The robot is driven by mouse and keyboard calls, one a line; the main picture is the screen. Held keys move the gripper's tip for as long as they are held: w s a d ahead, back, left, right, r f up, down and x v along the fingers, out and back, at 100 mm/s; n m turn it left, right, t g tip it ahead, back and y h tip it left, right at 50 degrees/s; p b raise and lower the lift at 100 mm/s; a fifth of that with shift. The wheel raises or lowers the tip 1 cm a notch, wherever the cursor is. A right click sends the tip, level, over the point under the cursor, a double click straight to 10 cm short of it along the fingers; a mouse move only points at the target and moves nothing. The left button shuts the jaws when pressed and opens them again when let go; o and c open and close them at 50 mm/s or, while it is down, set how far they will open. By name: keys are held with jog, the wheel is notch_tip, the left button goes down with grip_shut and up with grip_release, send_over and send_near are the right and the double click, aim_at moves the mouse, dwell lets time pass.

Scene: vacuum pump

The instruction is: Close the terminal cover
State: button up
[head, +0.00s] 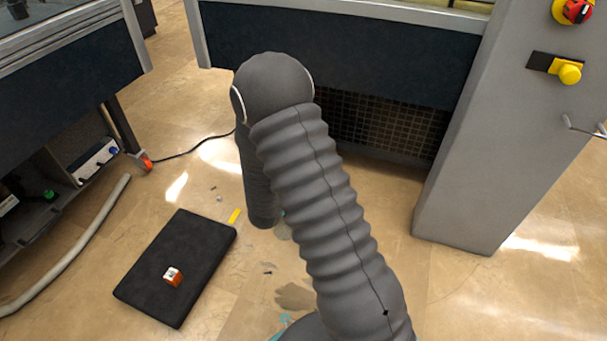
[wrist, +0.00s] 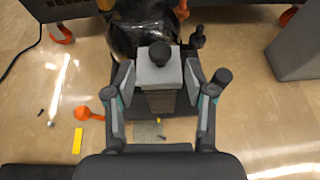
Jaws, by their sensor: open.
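In the wrist view a dark, glossy rounded pump body (wrist: 140,30) stands on the floor under my gripper. A light grey box (wrist: 158,74), which looks like the terminal box, sits at its near side with a dark round knob in front of it. I cannot make out the cover's edge or how far open it is. My gripper (wrist: 160,84) is open, one finger on each side of the grey box in the picture. I cannot tell whether either finger touches it. In the head view my arm hides the gripper and most of the pump.
A grey hose (head: 85,240) runs along the left. A grey cabinet (head: 490,150) stands at right. Benches line the back and left.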

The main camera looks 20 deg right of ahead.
jog(key=v, duration=0.6)
dwell(0.4)
jog(key=s+d+f+m+g+h, duration=0.1)
jog(key=s+d+m+g+h, duration=0.1)
jog(key=s+d+m+g, duration=0.3)
jog(key=s+r+m+g+y+p, duration=0.2)
jog(key=s+r+m+g, duration=0.4)
jog(key=s+r+m, duration=0.45)
jog(key=s+a+r+m+t+y+p, duration=0.1)
jog(key=s+r+m+t+y+p, duration=0.1)
jog(key=r, duration=0.7)
jog(key=s+a+r+m+t+y+p, duration=0.1)
jog(key=s+r+m+t+y+p, duration=0.1)
jog(key=s+r+m, duration=0.4)
jog(key=s+a+r+m+t+y+p, duration=0.1)
jog(key=s+r+m+y+p, duration=0.3)
jog(key=r, duration=0.8)
jog(key=shift+a+m+t+p, duration=0.35)
jog(key=shift+a+t+p, duration=0.05)
